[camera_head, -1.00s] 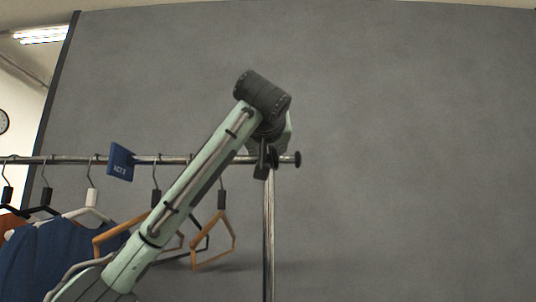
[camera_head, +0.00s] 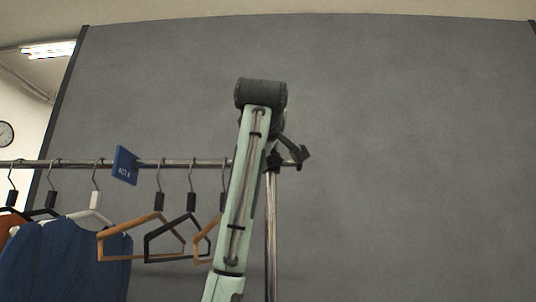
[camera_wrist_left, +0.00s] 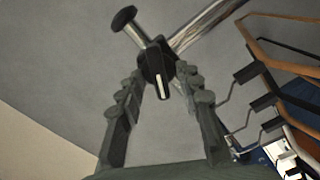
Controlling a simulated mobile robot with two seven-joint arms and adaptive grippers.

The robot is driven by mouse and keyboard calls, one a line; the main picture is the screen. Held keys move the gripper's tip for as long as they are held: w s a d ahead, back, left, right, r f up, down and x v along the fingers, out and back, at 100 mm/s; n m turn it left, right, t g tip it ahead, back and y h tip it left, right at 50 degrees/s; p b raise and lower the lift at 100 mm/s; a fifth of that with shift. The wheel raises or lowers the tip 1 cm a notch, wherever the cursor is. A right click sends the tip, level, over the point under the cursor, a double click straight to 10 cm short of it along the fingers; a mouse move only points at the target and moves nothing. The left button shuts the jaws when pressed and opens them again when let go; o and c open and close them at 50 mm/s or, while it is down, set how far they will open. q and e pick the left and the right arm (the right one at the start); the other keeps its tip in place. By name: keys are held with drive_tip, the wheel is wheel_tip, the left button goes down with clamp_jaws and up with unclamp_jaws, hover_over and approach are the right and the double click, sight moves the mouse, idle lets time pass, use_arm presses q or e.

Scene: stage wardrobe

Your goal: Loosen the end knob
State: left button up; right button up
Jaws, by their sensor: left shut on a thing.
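The end knob (camera_wrist_left: 156,62) is black with a white line. In the left wrist view it sits where the chrome rail meets the upright post. My left gripper (camera_wrist_left: 161,78) has one finger on each side of it and is shut on it. The white line points toward the palm. In the head view my left gripper (camera_head: 289,150) is at the right end of the rail (camera_head: 208,162), in front of the post top. It largely hides the knob there. My right gripper is not in view.
A round black end cap (camera_wrist_left: 124,18) sticks out beside the knob. Several hangers, a blue garment (camera_head: 65,262) and a blue sign (camera_head: 125,165) hang on the rail to the left. Right of the post (camera_head: 271,235) is only plain grey wall.

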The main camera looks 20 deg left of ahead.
use_arm(q)
drive_tip(key=shift+f+n+p, duration=0.15)
drive_tip(key=shift+n+p, duration=0.2)
drive_tip(key=shift+n, duration=1.1)
drive_tip(key=shift+f+n+p, duration=0.15)
drive_tip(key=shift+n+p, duration=0.2)
drive_tip(key=shift+n, duration=1.1)
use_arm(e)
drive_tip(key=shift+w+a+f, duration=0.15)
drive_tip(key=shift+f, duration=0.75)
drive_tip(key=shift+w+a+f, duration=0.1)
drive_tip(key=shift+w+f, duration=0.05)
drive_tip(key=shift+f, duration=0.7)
use_arm(q)
drive_tip(key=o, duration=1)
drive_tip(key=shift+a, duration=0.1)
drive_tip(key=shift+c, duration=0.2)
drive_tip(key=shift+o, duration=0.9)
drive_tip(key=shift+r, duration=0.1)
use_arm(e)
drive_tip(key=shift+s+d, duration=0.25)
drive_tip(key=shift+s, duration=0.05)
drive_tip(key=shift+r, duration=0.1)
